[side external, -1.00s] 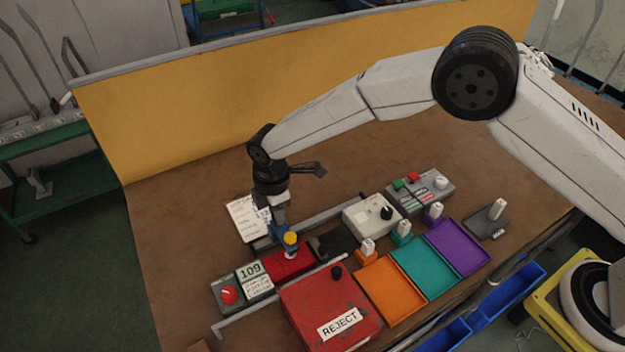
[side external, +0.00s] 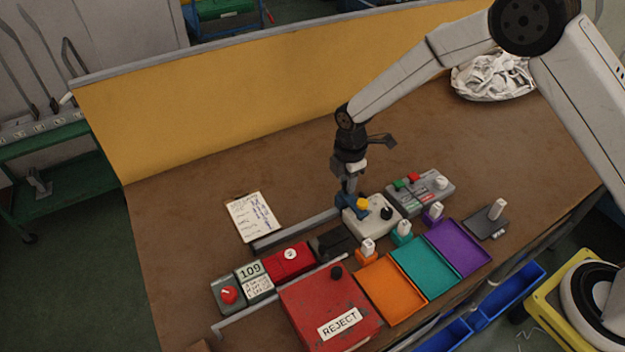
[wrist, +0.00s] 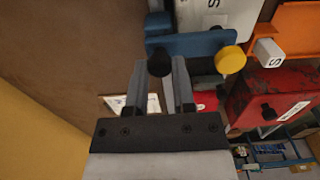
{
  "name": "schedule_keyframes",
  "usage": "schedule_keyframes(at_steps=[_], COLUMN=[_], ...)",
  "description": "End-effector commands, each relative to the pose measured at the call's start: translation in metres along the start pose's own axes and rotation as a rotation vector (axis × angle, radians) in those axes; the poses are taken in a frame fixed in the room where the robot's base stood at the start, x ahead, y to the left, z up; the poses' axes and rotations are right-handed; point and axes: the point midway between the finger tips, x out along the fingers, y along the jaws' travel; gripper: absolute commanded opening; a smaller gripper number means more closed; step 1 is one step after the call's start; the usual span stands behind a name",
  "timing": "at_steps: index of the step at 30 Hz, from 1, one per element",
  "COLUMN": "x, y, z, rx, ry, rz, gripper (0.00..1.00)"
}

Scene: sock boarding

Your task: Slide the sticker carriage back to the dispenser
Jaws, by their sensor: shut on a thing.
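The blue sticker carriage (side external: 347,204) with its yellow knob (side external: 362,204) is at the right end of the grey rail (side external: 305,227), against the cream box (side external: 371,217) with a black knob, which looks like the dispenser. The carriage (wrist: 195,46) also shows in the wrist view, with the yellow knob (wrist: 230,60) to the right of my fingers. My gripper (wrist: 160,72) is shut on the carriage's black knob (wrist: 160,61). In the side view my gripper (side external: 349,190) comes down from above; its fingertips are partly hidden.
A red block (side external: 290,259) with a round white sticker sits beside the 109 display (side external: 251,270). The red REJECT box (side external: 330,308), orange tray (side external: 390,290), teal tray (side external: 425,268) and purple tray (side external: 458,246) stand in front. A button panel (side external: 420,190) is at right; a clipboard (side external: 253,217) lies behind.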

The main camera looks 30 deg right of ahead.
Motion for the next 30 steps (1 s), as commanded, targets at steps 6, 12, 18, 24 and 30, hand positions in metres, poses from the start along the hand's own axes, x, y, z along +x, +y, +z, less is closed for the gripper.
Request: schedule_keyframes(at_steps=[6, 12, 18, 24, 30], x=[-0.0006, -0.0005, -0.0003, -0.0001, -0.0039], y=[0.0006, 0.0006, 0.0004, 0.0002, 0.0004], z=[0.0095, 0.011, 0.0104, 0.009, 0.0084], rx=[0.0, 0.001, 0.001, 0.0, 0.0], ry=[-0.001, -0.002, -0.002, -0.001, 0.0], rz=[0.001, 0.0, 0.0, 0.0, 0.001], gripper=[0.0, 0.0, 0.67, 0.67, 0.67])
